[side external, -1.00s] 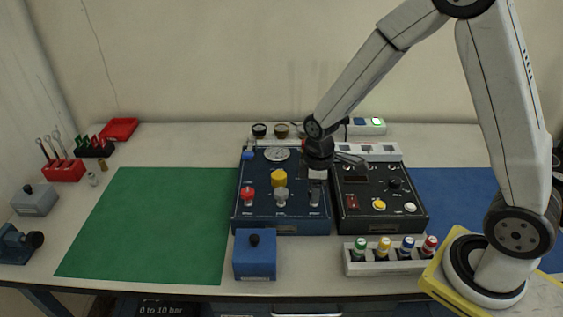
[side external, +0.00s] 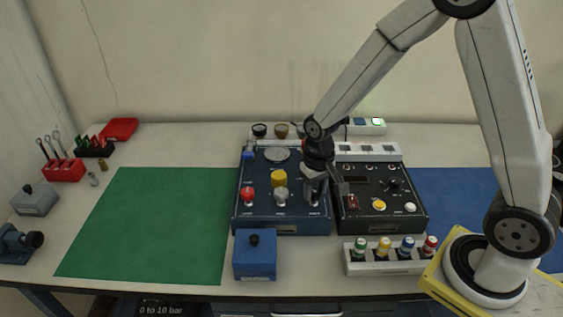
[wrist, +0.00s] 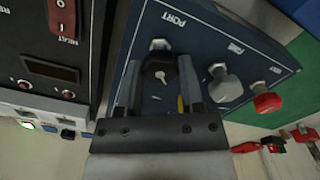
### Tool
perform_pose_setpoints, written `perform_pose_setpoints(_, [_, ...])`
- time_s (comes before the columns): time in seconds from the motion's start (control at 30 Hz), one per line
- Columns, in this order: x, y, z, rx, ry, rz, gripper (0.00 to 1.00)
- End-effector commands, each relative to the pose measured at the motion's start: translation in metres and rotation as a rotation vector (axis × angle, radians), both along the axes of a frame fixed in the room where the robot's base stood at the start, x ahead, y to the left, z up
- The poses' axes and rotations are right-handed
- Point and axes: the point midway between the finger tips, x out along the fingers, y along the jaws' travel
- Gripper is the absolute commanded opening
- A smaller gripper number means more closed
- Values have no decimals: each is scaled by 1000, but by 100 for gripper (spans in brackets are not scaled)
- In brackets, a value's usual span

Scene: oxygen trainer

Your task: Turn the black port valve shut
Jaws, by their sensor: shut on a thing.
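The black port valve (wrist: 160,68) is a dark knob on the blue panel (wrist: 205,45), beside the PORT lettering in the wrist view. My gripper (wrist: 161,72) has one finger on each side of this knob and is shut on it. In the side view my gripper (side external: 315,192) points down at the right front of the blue panel (side external: 262,205), and its fingers mostly hide the knob. The exact contact of the fingers cannot be made out.
Left of my gripper stand a grey knob (side external: 281,196), a red knob (side external: 248,196) and a yellow knob (side external: 279,178). A black control box (side external: 365,215) is close on the right. A blue box (side external: 255,260) and a vial rack (side external: 385,268) stand in front. The green mat (side external: 150,225) is clear.

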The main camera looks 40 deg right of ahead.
Motion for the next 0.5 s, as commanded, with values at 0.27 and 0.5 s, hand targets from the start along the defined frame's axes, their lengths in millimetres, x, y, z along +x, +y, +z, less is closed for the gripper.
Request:
perform_pose_setpoints(0.27, [0,0,0,0,-1,-264,0])
perform_pose_setpoints(0.5, [0,1,0,0,-1,-489,0])
